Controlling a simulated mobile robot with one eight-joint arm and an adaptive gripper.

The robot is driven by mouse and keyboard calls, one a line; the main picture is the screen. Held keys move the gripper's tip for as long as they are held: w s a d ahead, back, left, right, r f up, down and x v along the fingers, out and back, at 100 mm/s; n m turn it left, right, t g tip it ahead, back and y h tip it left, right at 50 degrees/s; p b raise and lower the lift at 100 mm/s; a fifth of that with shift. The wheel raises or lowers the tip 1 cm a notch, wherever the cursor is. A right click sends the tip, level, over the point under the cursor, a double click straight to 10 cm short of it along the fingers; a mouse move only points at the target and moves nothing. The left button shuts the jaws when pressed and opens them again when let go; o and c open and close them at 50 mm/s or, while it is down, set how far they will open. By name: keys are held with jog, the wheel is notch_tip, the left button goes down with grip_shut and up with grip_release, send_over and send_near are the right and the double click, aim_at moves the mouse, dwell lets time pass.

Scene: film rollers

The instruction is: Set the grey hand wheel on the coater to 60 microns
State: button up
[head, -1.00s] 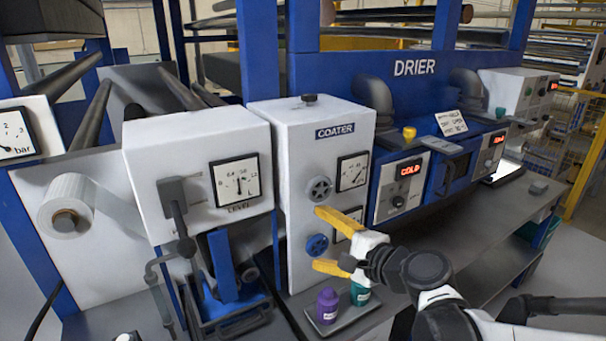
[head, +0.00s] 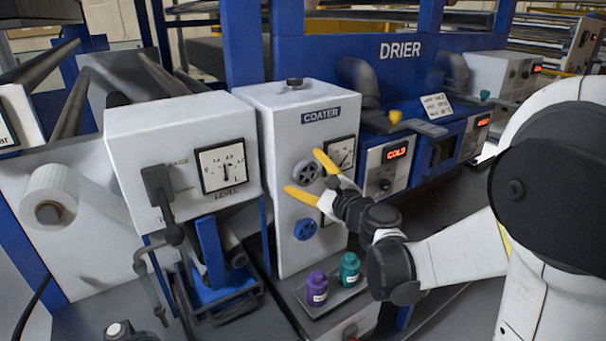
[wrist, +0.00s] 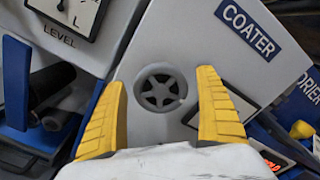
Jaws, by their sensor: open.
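The coater (head: 290,130) is a white cabinet with a "COATER" label. The grey hand wheel (head: 306,173) is spoked and sits on its front face, above a blue hand wheel (head: 305,230). A dial gauge (head: 341,154) is right of the grey wheel, partly hidden by a yellow finger, so I cannot read it. My gripper (head: 306,173) is open, its yellow fingers either side of the grey wheel in the head view. In the wrist view the grey wheel (wrist: 160,90) lies between the open fingers (wrist: 160,100), with gaps on both sides. Contact does not show.
A level box (head: 185,150) with gauge and lever stands left of the coater. Purple (head: 317,288) and teal (head: 349,270) bottles stand on a tray below. The drier panel (head: 386,165) reading "COLD" is to the right.

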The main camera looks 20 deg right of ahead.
jog(key=shift+w+a, duration=0.15)
jog(key=shift+w, duration=0.15)
jog(key=c, duration=1.2)
jog(key=shift+n, duration=0.3)
jog(key=n, duration=0.4)
jog(key=shift+f+b, duration=0.15)
jog(key=shift+b, duration=0.25)
jog(key=n, duration=0.5)
jog(key=shift+n, duration=0.3)
